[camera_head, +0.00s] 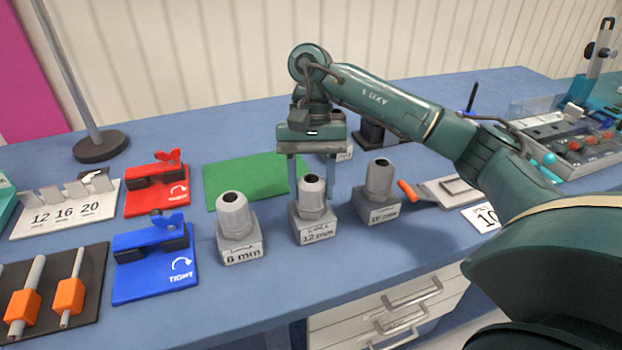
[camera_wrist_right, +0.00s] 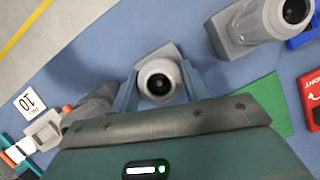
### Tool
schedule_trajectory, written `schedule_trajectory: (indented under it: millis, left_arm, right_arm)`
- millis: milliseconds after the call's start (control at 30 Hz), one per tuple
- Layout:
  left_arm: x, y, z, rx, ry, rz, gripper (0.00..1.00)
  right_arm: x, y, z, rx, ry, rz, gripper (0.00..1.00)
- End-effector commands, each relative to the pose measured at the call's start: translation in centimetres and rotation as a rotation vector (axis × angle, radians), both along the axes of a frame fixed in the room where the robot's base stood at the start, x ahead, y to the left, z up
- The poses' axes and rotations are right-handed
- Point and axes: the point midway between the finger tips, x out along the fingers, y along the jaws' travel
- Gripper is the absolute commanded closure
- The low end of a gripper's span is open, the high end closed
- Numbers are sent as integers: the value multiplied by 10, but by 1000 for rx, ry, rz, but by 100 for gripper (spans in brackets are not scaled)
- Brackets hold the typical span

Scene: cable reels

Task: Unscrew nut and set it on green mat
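Three grey fittings, each with a domed, holed nut on a labelled block, stand in a row: the 8 mm fitting (camera_head: 236,215), the 12 mm fitting (camera_head: 312,195) and a right-hand fitting (camera_head: 379,180) with a hard-to-read label. My right gripper (camera_head: 312,185) points down with one finger on each side of the middle nut. The right wrist view shows that nut (camera_wrist_right: 158,80) between the fingers, with small gaps visible. The green mat (camera_head: 248,182) lies flat and bare behind the fittings, partly hidden by the gripper. My left gripper is not in view.
Left of the mat are a red stand (camera_head: 157,190) and a blue stand (camera_head: 153,258) marked TIGHT. A numbered rack (camera_head: 65,212) and a dark board (camera_head: 90,270) with orange-gripped rods lie further left. A screwdriver-like orange handle (camera_head: 408,190) lies right of the fittings.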

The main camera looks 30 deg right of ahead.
Motion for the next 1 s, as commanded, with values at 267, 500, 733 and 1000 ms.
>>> schedule_trajectory:
  millis: [267, 500, 733, 1000]
  left_arm:
    - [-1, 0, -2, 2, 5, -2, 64]
    - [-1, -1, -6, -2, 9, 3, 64]
    - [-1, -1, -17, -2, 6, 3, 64]
    - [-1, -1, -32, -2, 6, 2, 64]
  right_arm:
    - [-2, 0, -3, -3, 10, 3, 38]
    - [-2, -1, -3, -2, 5, -66, 38]
    - [-2, -2, -5, -3, 3, -434, 38]
    - [-2, -1, -5, -1, 2, -860, 38]
